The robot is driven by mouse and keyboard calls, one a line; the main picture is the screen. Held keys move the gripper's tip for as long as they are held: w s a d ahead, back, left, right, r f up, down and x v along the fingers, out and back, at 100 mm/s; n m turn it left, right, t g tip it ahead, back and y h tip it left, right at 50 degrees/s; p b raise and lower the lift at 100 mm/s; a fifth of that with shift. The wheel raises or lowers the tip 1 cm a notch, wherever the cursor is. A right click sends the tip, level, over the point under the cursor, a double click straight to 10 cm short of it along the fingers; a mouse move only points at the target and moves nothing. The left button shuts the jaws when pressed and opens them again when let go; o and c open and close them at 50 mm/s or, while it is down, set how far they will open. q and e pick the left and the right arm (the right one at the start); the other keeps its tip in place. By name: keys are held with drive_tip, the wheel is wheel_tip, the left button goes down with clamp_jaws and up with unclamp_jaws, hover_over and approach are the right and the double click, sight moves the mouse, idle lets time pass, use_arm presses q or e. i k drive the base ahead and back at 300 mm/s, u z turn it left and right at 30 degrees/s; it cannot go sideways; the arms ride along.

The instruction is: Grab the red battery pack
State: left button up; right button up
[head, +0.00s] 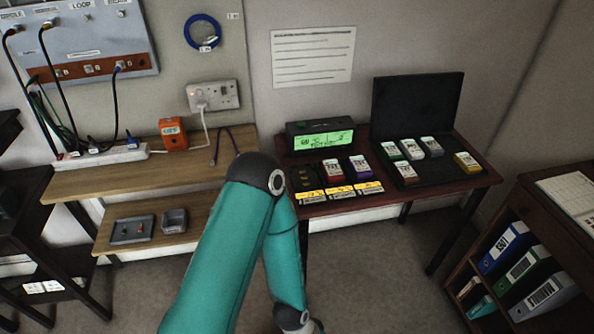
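A red battery pack (332,171) with a pale label sits on the dark red-brown table (320,218), in front of the green-lit display unit (322,140). A purple pack (360,168) is just to its right, and a dark slotted piece is to its left. One teal arm of mine rises from the bottom, bends at the elbow left of the table, and runs down to a wrist at the bottom edge. Neither gripper shows in the head view.
An open black case (440,172) holds several packs, including a yellow one (466,161) and a brownish-red one (405,172). Yellow-topped labels (340,191) line the table's front. A wooden shelf (85,183) stands left; a binder bookcase (475,270) stands right. Floor between is clear.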

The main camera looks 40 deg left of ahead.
sight(333, 173)
drive_tip(key=z, duration=1.05)
drive_tip(key=i, duration=0.1)
drive_tip(key=u, duration=2.6)
drive_tip(key=i, duration=0.75)
drive_tip(key=z, duration=0.1)
drive_tip(key=k, duration=0.85)
drive_tip(key=u, duration=0.15)
drive_tip(key=i, duration=0.9)
drive_tip(key=z, duration=0.1)
